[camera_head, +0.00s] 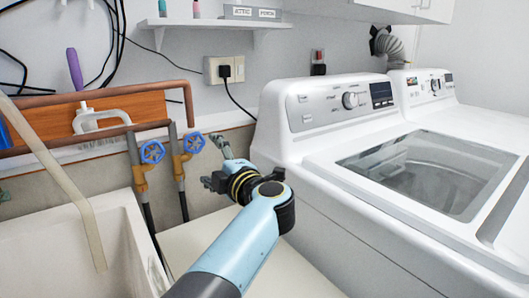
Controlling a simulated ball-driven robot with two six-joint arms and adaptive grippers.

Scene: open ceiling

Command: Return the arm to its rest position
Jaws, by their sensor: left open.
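My left arm is light blue with black joints and reaches up from the bottom middle of the head view. My left gripper (217,165) is at its far end, between the blue valve handles and the washing machine's left side. It is open, and I see nothing between its fingers. The black wrist with yellow rings partly hides the gripper. My right gripper is not in view.
A white washing machine (330,215) with a glass lid stands close on the right. A white sink (45,245) is at left. Blue-handled valves (152,152) and copper pipes (90,97) are behind. A black plug (224,72) and its cord hang on the wall.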

